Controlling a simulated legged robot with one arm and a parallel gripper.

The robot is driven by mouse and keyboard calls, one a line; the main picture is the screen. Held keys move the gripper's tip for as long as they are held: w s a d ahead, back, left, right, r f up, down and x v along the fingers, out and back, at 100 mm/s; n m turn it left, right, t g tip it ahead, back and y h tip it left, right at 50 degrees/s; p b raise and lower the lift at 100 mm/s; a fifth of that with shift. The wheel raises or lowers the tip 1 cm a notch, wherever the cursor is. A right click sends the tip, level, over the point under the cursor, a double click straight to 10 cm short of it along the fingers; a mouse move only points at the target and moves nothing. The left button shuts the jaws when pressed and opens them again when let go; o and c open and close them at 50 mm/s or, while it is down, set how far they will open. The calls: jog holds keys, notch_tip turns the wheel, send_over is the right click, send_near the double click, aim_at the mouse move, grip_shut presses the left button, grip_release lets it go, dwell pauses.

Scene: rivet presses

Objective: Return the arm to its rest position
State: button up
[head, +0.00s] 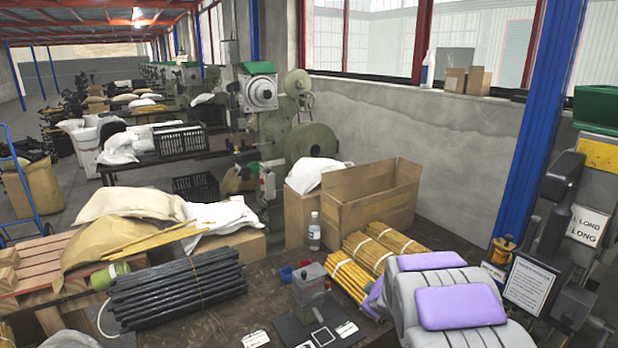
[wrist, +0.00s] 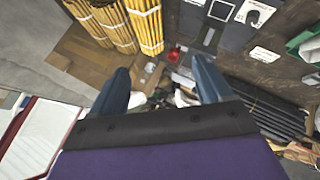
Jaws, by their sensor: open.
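My arm, grey with purple pads (head: 460,306), shows at the lower right of the head view, over the near right part of the bench. In the wrist view my gripper (wrist: 160,72) has its two blue-grey fingers apart. Nothing is between them, and the cluttered bench and floor show beyond. In the head view my fingers cannot be made out.
The dark bench (head: 215,325) holds black rods (head: 175,290), yellow rod bundles (head: 350,278), a small grey device (head: 311,283) and a bottle (head: 314,232). A cardboard box (head: 365,208) and green press (head: 312,142) stand behind. A blue post (head: 540,125) rises at right.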

jog(key=s+d+r+m+g+h, duration=0.1)
jog(key=s+d+r+m, duration=0.15)
jog(key=s, duration=0.45)
jog(key=s+d+r+m+g+h, duration=0.2)
jog(key=s+r, duration=0.1)
jog(key=s, duration=0.4)
jog(key=s+d+r+m+g+h, duration=0.1)
jog(key=s+d+r+m, duration=0.15)
jog(key=s, duration=0.45)
jog(key=s+a+m+g+y, duration=0.1)
jog(key=s+a, duration=0.4)
jog(key=s, duration=0.9)
jog(key=s+a+m+g+y, duration=0.1)
jog(key=s+a+g+y, duration=0.2)
jog(key=s, duration=1.1)
jog(key=a+g, duration=0.2)
jog(key=shift+s+a+r+g, duration=0.2)
jog(key=shift+a+r+g, duration=0.1)
jog(key=shift+a, duration=0.1)
